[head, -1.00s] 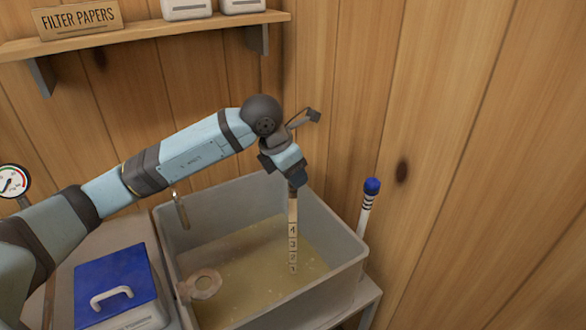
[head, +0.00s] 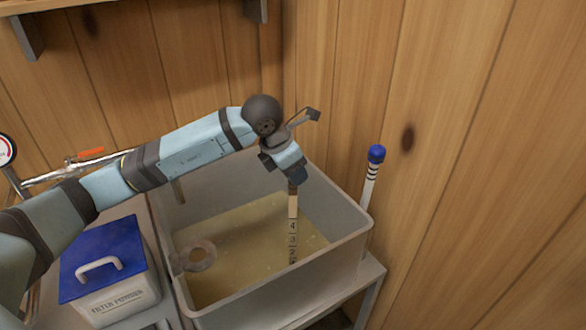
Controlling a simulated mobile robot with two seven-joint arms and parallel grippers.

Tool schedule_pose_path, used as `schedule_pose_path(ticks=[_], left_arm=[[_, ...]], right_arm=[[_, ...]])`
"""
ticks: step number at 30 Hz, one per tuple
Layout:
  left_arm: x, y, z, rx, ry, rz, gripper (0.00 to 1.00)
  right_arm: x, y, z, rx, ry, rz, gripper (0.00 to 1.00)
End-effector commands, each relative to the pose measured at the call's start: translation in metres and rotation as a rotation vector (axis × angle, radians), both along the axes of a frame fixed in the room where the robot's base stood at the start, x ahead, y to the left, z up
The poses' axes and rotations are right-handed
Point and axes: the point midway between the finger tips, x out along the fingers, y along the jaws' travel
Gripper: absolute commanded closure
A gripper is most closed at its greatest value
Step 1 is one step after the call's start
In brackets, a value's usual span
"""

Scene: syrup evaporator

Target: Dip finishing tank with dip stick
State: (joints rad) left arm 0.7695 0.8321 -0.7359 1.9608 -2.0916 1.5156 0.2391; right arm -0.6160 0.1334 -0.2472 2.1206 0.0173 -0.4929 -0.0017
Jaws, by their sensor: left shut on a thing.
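The finishing tank (head: 330,266) is a grey open-topped tub holding cloudy yellow-brown liquid (head: 235,235). The dip stick (head: 293,228) is a pale, flat, upright stick with numbered marks, and its lower end is hidden in the liquid. My left gripper (head: 297,182) is shut on its top end, above the right part of the tank. The marks 4 and 3 show above the liquid, with part of a lower mark that is hard to read. My right gripper is out of view.
A ring-shaped piece (head: 199,256) shows at the tank's left side. A blue-lidded filter powder box (head: 125,285) stands left of the tank. A blue-capped white tube (head: 372,170) stands behind the right rim. Wooden walls (head: 450,120) close off the back and right.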

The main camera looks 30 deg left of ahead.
Motion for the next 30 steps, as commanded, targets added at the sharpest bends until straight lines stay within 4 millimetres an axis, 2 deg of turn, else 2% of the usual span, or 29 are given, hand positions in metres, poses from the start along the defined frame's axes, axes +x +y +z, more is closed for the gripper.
schedule_pose_path(ticks=[8, 30], left_arm=[[0.000, 0.000, 0.000, 0.000, 0.000, 0.000, 1.00], [0.000, 0.000, -0.015, 0.000, 0.000, 0.000, 1.00]], right_arm=[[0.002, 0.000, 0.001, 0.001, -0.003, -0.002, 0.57], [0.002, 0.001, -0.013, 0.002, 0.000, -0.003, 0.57]])
